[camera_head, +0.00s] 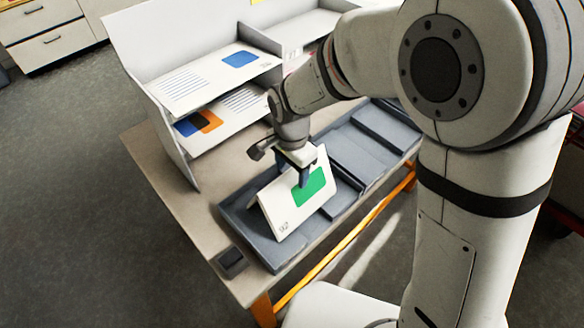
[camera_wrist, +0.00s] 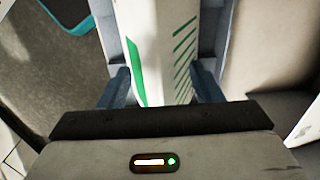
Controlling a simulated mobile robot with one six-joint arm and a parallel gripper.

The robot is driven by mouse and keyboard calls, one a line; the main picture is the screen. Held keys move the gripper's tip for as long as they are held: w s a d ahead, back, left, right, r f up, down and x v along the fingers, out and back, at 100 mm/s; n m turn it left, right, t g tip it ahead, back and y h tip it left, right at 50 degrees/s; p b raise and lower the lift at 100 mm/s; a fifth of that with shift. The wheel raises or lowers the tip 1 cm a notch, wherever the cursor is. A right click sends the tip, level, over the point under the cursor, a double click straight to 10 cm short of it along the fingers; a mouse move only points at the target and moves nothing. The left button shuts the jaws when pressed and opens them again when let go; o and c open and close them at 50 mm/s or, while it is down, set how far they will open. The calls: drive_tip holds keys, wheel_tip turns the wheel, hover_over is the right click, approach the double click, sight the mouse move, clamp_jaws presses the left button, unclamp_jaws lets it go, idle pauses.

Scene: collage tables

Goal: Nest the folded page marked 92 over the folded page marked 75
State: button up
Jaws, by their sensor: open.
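A white folded page with a green block (camera_head: 285,205) stands like a tent in the near end of the grey tray; its small mark looks like 92. My gripper (camera_head: 304,178) is over its ridge, with the jaws open. In the wrist view, the folded page (camera_wrist: 160,40) lies between the two dark fingers of my gripper (camera_wrist: 162,85), with a gap visible on either side. Its green block shows on the left and green lines on the right. I cannot make out a page marked 75; one may be hidden under this page.
The grey tray (camera_head: 262,250) has further empty-looking sections (camera_head: 345,155) behind. A shelf unit (camera_head: 150,35) at the back holds a page with a blue block (camera_head: 205,75) and, below, one with blue and orange (camera_head: 215,125). A small dark block (camera_head: 231,262) sits at the table's (camera_head: 190,225) near corner.

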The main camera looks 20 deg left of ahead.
wheel_tip(320, 180, up, 8)
drive_tip(key=shift+f, duration=0.1)
idle(0.4)
idle(0.4)
drive_tip(key=w+d+r+n+t, duration=0.1)
drive_tip(key=d+r, duration=0.1)
drive_tip(key=d, duration=0.6)
drive_tip(key=w+d+r+n, duration=0.1)
drive_tip(key=d+r, duration=0.2)
drive_tip(key=d, duration=0.4)
drive_tip(key=s+d+n+t, duration=0.1)
drive_tip(key=s+d, duration=0.3)
drive_tip(key=d, duration=0.4)
drive_tip(key=s+d+n, duration=0.2)
drive_tip(key=s+d, duration=0.2)
drive_tip(key=d, duration=0.4)
drive_tip(key=shift+s+r+t, duration=0.15)
drive_tip(key=shift+r+t, duration=0.15)
drive_tip(key=shift+t, duration=0.1)
drive_tip(key=shift+d, duration=0.1)
